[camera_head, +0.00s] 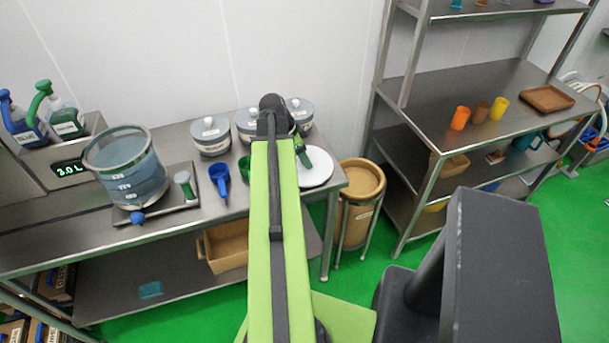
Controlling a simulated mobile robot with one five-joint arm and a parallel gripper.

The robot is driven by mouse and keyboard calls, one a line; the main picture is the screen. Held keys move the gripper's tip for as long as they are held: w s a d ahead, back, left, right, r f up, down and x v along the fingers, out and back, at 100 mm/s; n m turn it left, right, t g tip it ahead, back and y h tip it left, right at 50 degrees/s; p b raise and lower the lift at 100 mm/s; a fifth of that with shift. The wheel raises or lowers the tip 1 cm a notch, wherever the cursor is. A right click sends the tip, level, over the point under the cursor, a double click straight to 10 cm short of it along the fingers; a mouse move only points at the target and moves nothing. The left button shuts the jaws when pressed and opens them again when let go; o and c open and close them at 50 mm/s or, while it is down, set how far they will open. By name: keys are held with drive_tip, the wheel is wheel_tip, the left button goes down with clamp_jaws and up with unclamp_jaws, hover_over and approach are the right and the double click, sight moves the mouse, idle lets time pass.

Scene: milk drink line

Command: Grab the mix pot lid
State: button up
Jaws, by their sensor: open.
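A white round disc (317,170), which looks like the mix pot lid, lies flat on the steel bench right of my raised arm. A dark green upright piece stands at its left side; I cannot tell whether it is a knob on the disc or a separate tool. My arm hides part of the disc's left side. My gripper is not visible; my arm's green link and dark joint fill the middle of the picture.
Several grey-lidded jars (210,137) stand along the wall behind the arm. A blue scoop (219,181) lies on the bench (215,220). A tan bin (361,190) stands right of the bench, before a steel shelf (440,95) with cups.

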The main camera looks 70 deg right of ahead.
clamp_jaws()
idle(0.3)
drive_tip(key=shift+r, duration=0.1)
